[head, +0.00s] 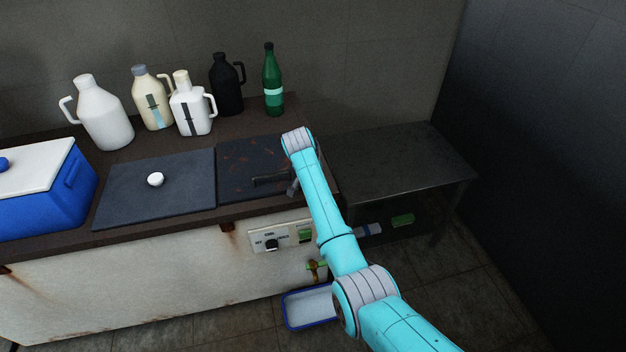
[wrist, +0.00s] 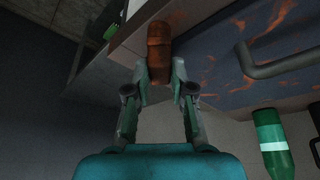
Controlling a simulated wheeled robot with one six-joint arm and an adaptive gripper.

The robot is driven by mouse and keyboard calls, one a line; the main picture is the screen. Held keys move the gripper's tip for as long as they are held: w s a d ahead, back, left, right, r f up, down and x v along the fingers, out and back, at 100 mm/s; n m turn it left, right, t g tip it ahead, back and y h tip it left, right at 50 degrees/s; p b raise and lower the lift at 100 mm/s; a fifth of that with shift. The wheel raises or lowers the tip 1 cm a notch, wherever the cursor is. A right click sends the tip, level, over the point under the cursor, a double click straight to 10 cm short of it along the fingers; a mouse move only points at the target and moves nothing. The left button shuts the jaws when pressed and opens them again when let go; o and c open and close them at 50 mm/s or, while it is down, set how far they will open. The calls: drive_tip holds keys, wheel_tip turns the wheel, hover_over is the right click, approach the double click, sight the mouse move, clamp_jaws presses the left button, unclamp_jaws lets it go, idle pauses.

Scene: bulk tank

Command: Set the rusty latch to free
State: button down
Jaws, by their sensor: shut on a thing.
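The rusty latch (wrist: 158,48) is a brown-orange block at the edge of the rust-speckled dark lid (wrist: 222,85). In the wrist view, the fingertips of my gripper (wrist: 159,72) are shut on its near end, one finger on each side. In the head view, my gripper (head: 293,186) is at the right edge of that lid (head: 240,155), beside its dark handle (head: 271,179). My arm and gripper hide the latch there. No marking for the latch's position is readable. The handle also shows in the wrist view (wrist: 275,67).
Several jugs and a green bottle (head: 272,85) stand along the back. A plain dark lid (head: 130,205) with a white knob lies left, beside a blue cooler (head: 45,205). A control panel (head: 281,237) is on the tank front. A dark metal table (head: 395,165) stands right, its top clear.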

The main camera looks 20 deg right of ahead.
drive_tip(key=m, duration=0.2)
drive_tip(key=m+g+h, duration=0.1)
drive_tip(key=m, duration=0.2)
drive_tip(key=shift+g, duration=0.3)
drive_tip(key=shift+s+m+g, duration=0.1)
drive_tip(key=shift+m+g, duration=0.6)
drive_tip(key=shift+m, duration=1.1)
drive_tip(key=c, duration=1)
unclamp_jaws()
drive_tip(key=v, duration=1.2)
drive_tip(key=shift+a, duration=0.25)
drive_tip(key=shift+s+f+h, duration=0.1)
drive_tip(key=shift+f+h, duration=0.1)
drive_tip(key=shift+h, duration=0.1)
